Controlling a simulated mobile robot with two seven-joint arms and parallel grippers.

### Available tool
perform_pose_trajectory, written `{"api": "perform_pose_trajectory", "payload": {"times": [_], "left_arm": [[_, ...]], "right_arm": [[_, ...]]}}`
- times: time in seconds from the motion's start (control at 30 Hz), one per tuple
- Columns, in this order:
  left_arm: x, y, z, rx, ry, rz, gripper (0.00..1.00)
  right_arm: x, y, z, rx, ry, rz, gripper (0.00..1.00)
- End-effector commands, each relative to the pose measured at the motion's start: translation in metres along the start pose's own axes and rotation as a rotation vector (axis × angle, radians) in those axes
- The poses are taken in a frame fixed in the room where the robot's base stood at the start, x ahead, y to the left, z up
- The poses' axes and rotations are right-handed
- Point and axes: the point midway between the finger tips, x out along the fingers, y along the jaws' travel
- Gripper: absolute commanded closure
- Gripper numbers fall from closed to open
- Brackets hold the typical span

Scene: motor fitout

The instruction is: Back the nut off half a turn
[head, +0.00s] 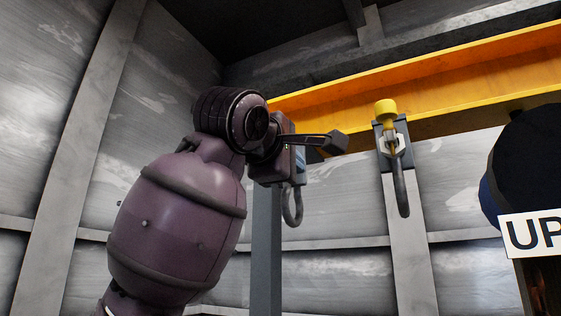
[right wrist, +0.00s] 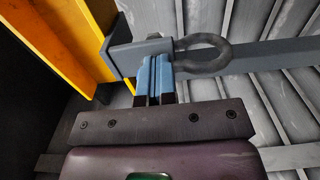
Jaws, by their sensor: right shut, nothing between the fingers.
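My right gripper (head: 300,158) is at the end of the purple arm, in front of a grey post. In the right wrist view its blue fingers (right wrist: 154,75) are together with nothing between them. They overlap a grey bracket with a dark loop (right wrist: 205,52); whether they touch it I cannot tell. To the right of the gripper, a grey plate bears a pale, roughly hexagonal ring (head: 397,144), possibly the nut, under a yellow knob (head: 386,111). A grey hook (head: 401,192) hangs below it. The gripper is apart from this plate. My left gripper is not in view.
An orange-yellow beam (head: 440,84) crosses the upper right; its end also shows in the right wrist view (right wrist: 60,35). The grey post (head: 266,235) stands below my gripper. A dark rounded body (head: 530,160) and an "UP" sign (head: 534,234) are at the right.

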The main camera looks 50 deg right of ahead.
Motion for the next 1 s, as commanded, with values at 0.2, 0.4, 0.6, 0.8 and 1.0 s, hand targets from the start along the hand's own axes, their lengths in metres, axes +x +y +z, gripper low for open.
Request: {"api": "perform_pose_trajectory", "payload": {"times": [0.2, 0.4, 0.6, 0.8, 1.0], "left_arm": [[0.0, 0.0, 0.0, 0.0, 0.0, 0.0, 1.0], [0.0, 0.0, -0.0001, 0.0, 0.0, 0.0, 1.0], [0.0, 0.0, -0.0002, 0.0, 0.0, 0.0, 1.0], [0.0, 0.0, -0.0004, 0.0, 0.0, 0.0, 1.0], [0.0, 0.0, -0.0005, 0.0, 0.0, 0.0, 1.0]], "right_arm": [[0.0079, 0.0006, 0.0, 0.0, -0.002, 0.0, 1.0], [0.0087, 0.0006, 0.0002, 0.0, -0.003, 0.0, 1.0], [0.0093, 0.0008, -0.0001, 0.0, -0.004, -0.001, 1.0], [0.0095, 0.0014, -0.0009, -0.001, -0.004, 0.0, 1.0], [0.0096, 0.0029, -0.0003, 0.0, -0.004, 0.0, 1.0]]}}
